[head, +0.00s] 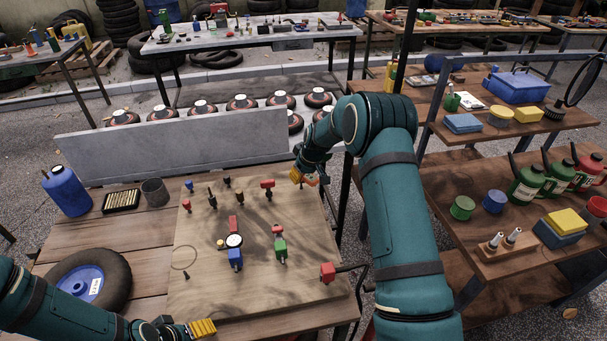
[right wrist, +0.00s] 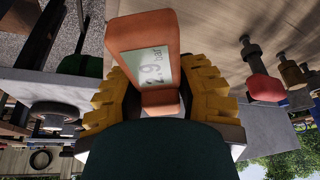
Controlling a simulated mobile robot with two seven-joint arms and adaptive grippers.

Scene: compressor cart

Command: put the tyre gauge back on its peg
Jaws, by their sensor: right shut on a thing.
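In the head view this gripper (head: 299,176) is at the far right corner of the wooden tool board (head: 205,290), and only a little of the gauge (head: 312,181) shows. Several short pegs or fittings with coloured ends, such as a red one (head: 267,185), stand on the board. Which peg belongs to the gauge is not clear. My left gripper (head: 203,328) is at the board's near edge, its opening unclear.
A red-ended tool (head: 327,272) is at the right edge. A wheel (head: 85,285), blue can (head: 66,192) and dark cup (head: 154,191) stand left. A grey panel (head: 170,150) rises behind.

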